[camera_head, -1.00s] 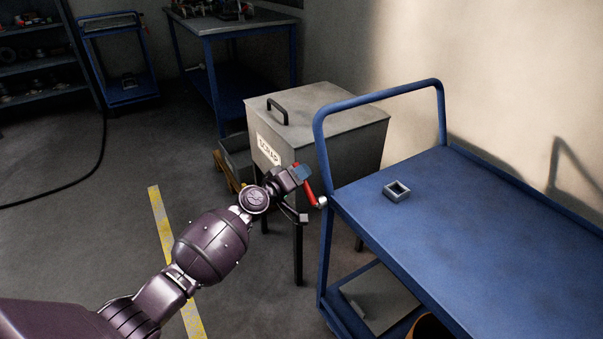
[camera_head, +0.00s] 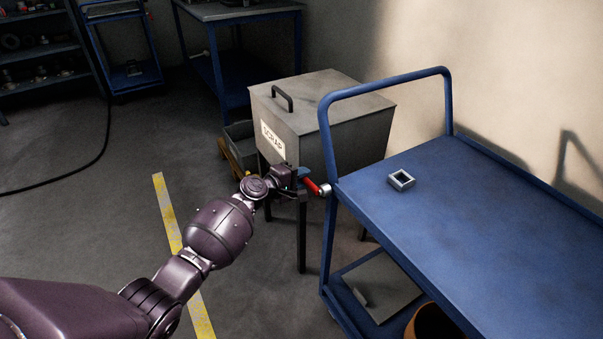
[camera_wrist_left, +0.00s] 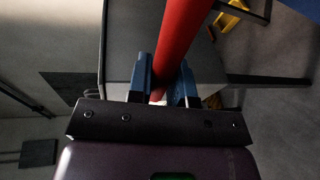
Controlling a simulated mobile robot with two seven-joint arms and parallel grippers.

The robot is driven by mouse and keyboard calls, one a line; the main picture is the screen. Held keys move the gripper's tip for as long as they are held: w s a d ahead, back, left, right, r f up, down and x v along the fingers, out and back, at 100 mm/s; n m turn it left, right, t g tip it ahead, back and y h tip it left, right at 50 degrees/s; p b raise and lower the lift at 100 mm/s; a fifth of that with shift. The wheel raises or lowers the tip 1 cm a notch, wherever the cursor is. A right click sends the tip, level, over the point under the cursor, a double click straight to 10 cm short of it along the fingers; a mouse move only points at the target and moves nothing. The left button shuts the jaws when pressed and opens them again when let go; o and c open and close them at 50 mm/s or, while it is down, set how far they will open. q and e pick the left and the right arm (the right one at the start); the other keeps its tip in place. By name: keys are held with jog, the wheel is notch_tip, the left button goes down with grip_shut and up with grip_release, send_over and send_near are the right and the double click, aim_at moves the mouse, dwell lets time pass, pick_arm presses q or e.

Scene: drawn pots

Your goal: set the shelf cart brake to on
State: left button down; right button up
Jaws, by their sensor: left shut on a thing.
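The red brake lever (camera_head: 312,186) is on a grey pivot (camera_head: 325,190) at the cart's left post. It points up and to the left from the pivot, tilted closer to level than upright. My left gripper (camera_head: 304,176) is shut on the lever. In the left wrist view the red lever (camera_wrist_left: 182,40) runs between the two blue fingertips of my left gripper (camera_wrist_left: 163,82). My right gripper is not in view.
A grey scrap bin (camera_head: 330,110) on legs stands just behind the lever and my gripper. A small square grey block (camera_head: 401,180) lies on the cart top. A yellow floor line (camera_head: 168,215) runs beside my arm. Open floor lies to the left.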

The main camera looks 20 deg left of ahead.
pick_arm(q)
jog(key=shift+f, duration=0.3)
jog(key=c, duration=1)
grip_release()
jog(key=shift+c, duration=0.2)
jog(key=shift+s+r, duration=0.1)
jog(key=shift+s, duration=0.05)
jog(key=shift+s+a+r, duration=0.15)
jog(key=shift+s+a, duration=0.1)
jog(key=p+v, duration=0.2)
jog(key=v, duration=0.8)
